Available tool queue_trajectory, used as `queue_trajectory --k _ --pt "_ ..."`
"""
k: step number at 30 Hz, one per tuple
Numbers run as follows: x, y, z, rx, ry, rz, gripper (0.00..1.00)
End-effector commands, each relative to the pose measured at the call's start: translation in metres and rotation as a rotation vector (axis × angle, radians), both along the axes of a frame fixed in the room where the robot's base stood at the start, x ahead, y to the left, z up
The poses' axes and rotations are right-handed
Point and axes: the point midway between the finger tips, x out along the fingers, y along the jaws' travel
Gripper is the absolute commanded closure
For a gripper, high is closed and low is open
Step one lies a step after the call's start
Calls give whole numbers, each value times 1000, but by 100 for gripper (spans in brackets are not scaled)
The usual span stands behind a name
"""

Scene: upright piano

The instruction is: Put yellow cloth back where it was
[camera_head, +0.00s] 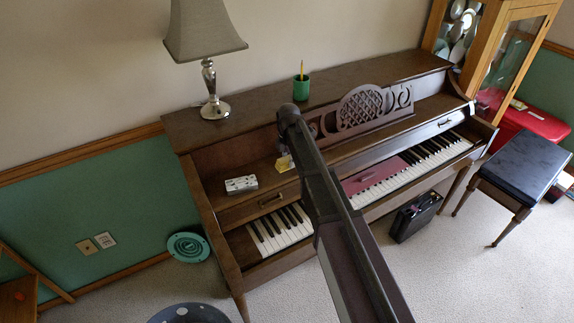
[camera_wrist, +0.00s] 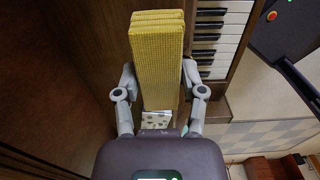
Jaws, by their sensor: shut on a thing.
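A yellow folded cloth (camera_wrist: 157,55) with a woven texture stands upright between the two fingers of my gripper (camera_wrist: 159,78) in the wrist view. The fingers press on its left and right sides. In the head view, only a small yellow patch of the cloth (camera_head: 285,163) shows beside the end of my arm. It appears over the piano's wooden ledge, below the music stand. My arm hides most of the gripper there, and I cannot tell whether the cloth touches the wood.
The upright piano (camera_head: 230,212) has open keys. A small patterned box (camera_head: 241,184) lies on its left ledge. A lamp (camera_head: 210,90) and a green pencil cup (camera_head: 301,88) stand on top. A pink cloth (camera_head: 372,177) lies by the keys. A black bench (camera_head: 525,160) stands right.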

Motion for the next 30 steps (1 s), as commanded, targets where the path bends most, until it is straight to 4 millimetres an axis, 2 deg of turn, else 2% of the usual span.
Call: queue_trajectory --k 3,14,20,30 --pt "7 3 -1 0 0 0 85" --pt "8 3 -1 0 0 -1 85" --pt "21 9 -2 0 0 -1 85" --pt "19 8 -32 0 0 -2 85"
